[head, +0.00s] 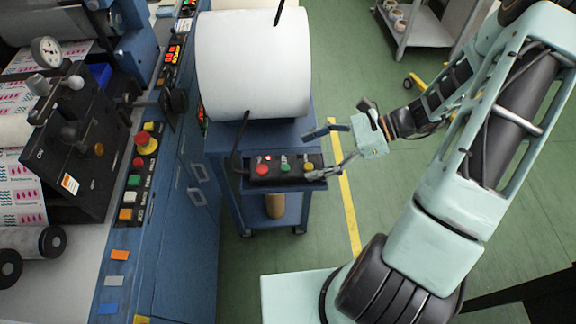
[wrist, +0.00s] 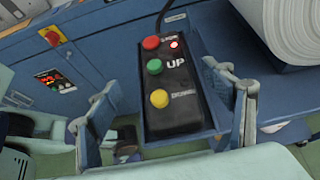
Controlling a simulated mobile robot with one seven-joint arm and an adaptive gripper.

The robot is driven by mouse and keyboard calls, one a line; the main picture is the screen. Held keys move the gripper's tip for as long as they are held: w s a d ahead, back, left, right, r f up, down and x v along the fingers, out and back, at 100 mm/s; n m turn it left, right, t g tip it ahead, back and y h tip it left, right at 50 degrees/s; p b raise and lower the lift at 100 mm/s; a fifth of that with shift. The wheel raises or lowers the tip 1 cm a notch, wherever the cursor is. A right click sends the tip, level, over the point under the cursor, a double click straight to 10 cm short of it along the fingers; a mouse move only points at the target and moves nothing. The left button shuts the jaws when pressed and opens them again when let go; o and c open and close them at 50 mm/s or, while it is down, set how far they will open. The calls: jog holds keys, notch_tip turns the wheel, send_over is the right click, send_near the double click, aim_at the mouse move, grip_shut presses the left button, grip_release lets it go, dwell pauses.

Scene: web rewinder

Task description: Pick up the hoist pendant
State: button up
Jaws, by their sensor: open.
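The hoist pendant (head: 284,170) is a black box with red, green and yellow buttons and a small lit red lamp. In the wrist view the pendant (wrist: 171,115) lies between the two fingers, with "UP" printed beside the green button. My gripper (head: 318,153) is open at the pendant's right end, the end with the yellow button. In the wrist view my gripper (wrist: 162,108) has one finger on each side of the pendant, apart from it. Whether the fingertips reach down beside its walls is unclear.
The white roll (head: 253,65) stands close behind the pendant, and a black cable (head: 240,135) rises from the pendant's left end. A blue machine cabinet (head: 182,230) with a button panel stands at the left. Green floor (head: 390,200) is open at the right.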

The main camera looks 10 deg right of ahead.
aim_at(278, 166)
jog(key=x, duration=0.7)
jog(key=shift+w+a+f, duration=0.15)
jog(key=shift+w+f, duration=0.05)
jog(key=shift+w, duration=0.05)
jog(key=shift+c, duration=0.6)
jog(key=c, duration=1.8)
